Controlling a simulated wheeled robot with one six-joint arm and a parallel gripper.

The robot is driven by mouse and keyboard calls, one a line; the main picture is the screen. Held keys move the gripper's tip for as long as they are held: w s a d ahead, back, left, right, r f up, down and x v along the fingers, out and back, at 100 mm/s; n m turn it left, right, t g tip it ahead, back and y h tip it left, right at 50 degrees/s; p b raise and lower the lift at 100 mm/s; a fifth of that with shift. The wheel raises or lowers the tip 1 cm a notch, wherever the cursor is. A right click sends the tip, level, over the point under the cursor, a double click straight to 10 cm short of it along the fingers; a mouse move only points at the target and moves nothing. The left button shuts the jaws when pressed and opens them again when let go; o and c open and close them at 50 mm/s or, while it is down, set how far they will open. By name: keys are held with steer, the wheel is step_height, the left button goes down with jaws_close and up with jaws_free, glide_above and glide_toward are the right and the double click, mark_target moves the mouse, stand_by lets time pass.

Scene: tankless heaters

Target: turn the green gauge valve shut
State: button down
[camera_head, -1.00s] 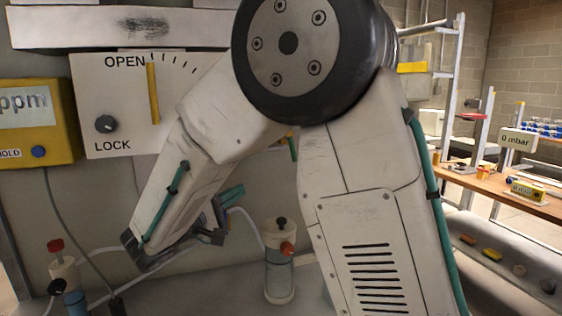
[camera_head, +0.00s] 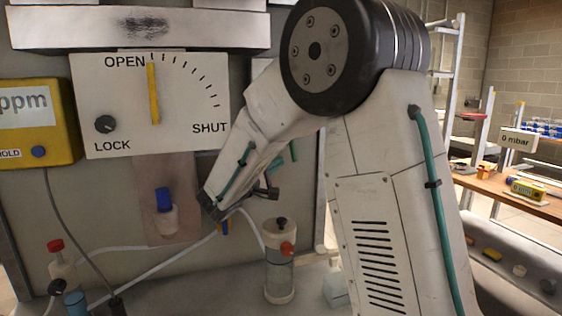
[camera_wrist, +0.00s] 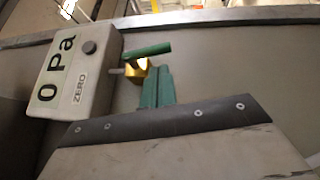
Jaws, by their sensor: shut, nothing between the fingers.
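In the wrist view, the green gauge valve's lever handle (camera_wrist: 149,50) sits on a small brass body (camera_wrist: 137,68) beside a pale gauge box (camera_wrist: 78,70) reading "0 Pa". The lever slants across the picture, its free end pointing right, away from the gauge. My gripper's green fingers (camera_wrist: 156,75) are shut and empty, their tips close to the lever and brass body. I cannot tell whether they touch. In the head view, a small green piece (camera_head: 294,151) shows behind my arm, and my gripper's fingers are largely hidden by the wrist.
A white panel (camera_head: 185,75) has a yellow pointer (camera_head: 153,93) upright at OPEN, with SHUT at lower right. A yellow ppm meter (camera_head: 38,120) hangs left. A blue-capped fitting (camera_head: 164,200), hoses and a clear cylinder (camera_head: 280,262) with an orange knob are near the wrist.

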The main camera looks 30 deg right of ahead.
mark_target(292, 149)
steer(key=shift+x, duration=1.35)
steer(key=shift+w+a+f, duration=0.1)
